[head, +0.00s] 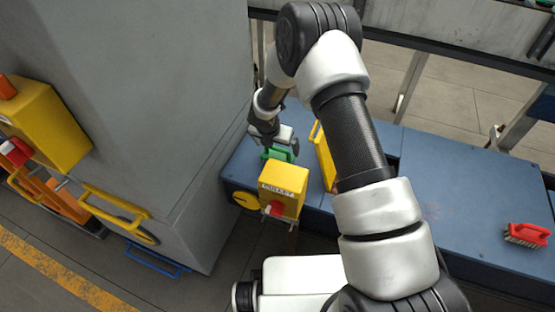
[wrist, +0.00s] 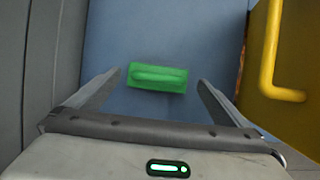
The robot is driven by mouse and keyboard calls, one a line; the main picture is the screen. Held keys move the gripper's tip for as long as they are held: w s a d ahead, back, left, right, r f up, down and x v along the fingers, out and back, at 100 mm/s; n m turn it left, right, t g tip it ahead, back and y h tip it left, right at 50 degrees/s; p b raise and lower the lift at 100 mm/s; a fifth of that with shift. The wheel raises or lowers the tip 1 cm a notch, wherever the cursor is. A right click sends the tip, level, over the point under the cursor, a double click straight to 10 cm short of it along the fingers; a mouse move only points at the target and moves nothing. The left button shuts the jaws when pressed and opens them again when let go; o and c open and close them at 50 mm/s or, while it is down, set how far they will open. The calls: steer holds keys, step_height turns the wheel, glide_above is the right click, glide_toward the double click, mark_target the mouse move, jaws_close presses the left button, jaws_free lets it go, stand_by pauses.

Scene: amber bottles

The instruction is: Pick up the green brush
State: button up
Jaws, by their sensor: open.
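The green brush (head: 277,153) lies on the left part of the blue bench top (head: 440,185), partly hidden in the head view by my gripper and the yellow box. In the wrist view the green brush (wrist: 157,77) lies crosswise, its handle on top, just beyond and between the two fingertips. My gripper (wrist: 158,82) is open, one finger at each side of the brush, with nothing held. In the head view my gripper (head: 280,148) is above and close to the brush. I cannot tell the exact height left between them.
A yellow box with a red button (head: 284,188) stands at the bench's front edge. A yellow handle (wrist: 272,60) on a yellow panel is right of the brush. A grey cabinet wall (wrist: 28,60) is close on the left. A red brush (head: 527,235) lies far right.

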mark_target(277, 150)
steer(key=x, duration=0.1)
steer(key=b+x, duration=0.1)
steer(key=x, duration=0.3)
steer(key=shift+s+a+f+b, duration=0.2)
steer(key=shift+s+b, duration=0.05)
steer(key=shift+b, duration=0.1)
steer(key=shift+r, duration=0.1)
steer(key=c, duration=0.8)
step_height(277, 150, up, 10)
steer(key=p, duration=0.3)
steer(key=shift+c, duration=0.2)
